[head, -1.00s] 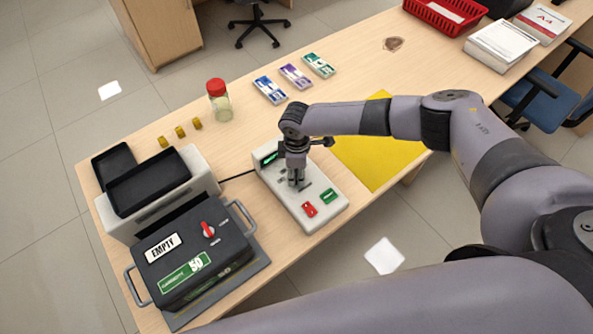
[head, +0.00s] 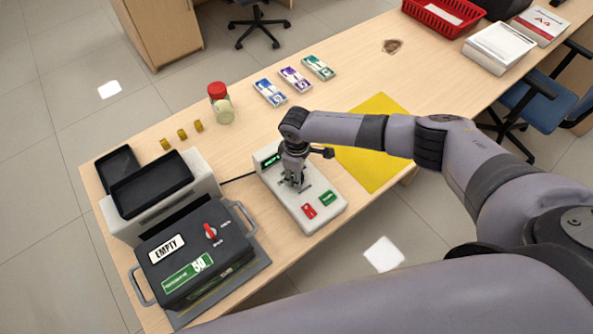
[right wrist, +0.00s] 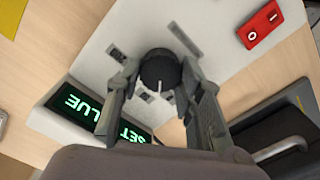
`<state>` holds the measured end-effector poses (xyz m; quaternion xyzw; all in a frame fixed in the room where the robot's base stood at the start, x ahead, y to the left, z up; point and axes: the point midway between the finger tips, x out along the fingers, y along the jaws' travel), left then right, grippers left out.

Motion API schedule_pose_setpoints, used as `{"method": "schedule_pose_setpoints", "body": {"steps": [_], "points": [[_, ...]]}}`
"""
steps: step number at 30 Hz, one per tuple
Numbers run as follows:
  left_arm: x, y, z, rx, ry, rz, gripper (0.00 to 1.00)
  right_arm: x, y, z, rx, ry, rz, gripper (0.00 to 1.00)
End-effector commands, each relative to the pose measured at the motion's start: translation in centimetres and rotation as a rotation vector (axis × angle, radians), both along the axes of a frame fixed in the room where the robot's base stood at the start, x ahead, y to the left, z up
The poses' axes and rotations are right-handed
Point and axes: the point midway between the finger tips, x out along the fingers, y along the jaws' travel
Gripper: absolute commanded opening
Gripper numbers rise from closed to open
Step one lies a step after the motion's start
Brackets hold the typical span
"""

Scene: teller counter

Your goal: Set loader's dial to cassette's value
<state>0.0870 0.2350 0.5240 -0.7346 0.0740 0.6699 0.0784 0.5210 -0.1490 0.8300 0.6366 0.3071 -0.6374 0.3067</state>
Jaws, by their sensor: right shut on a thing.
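The loader (head: 330,216) is a pale grey box with a green-lit display (head: 271,160) at its far end. In the right wrist view, its black round dial (right wrist: 158,70) with a white pointer mark sits between the fingers of my right gripper (head: 294,186), which is shut on it. The display there shows upside-down letters "SET" and "LUE", with the middle hidden by a finger. The cassette (head: 230,265) is a dark handled case at the lower left, with an "EMPTY" plate, a red knob and a green label reading 50. My left gripper is out of view.
The loader also carries a red switch (head: 309,211) and a green one (head: 327,198). A black-trayed machine (head: 205,190) stands left. Blue, purple and green note bundles (head: 295,79), a red-lidded jar (head: 220,103) and a yellow mat (head: 380,165) lie beyond.

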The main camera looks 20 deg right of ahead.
Motion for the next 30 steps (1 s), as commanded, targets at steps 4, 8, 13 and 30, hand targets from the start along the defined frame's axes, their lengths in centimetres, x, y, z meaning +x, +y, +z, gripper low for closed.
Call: {"method": "schedule_pose_setpoints", "body": {"steps": [4,8,13,30], "points": [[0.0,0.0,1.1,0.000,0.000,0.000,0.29,0.0,0.0,0.3,0.000,0.002,-0.116,0.06],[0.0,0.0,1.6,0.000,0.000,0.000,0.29,0.0,0.0,0.2,0.000,0.001,-0.205,0.06],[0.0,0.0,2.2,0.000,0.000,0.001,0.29,0.0,0.0,0.2,-0.001,0.001,-0.295,0.06],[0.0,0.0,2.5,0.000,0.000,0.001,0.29,0.2,-0.1,0.1,-0.001,-0.002,-0.377,0.06]]}}
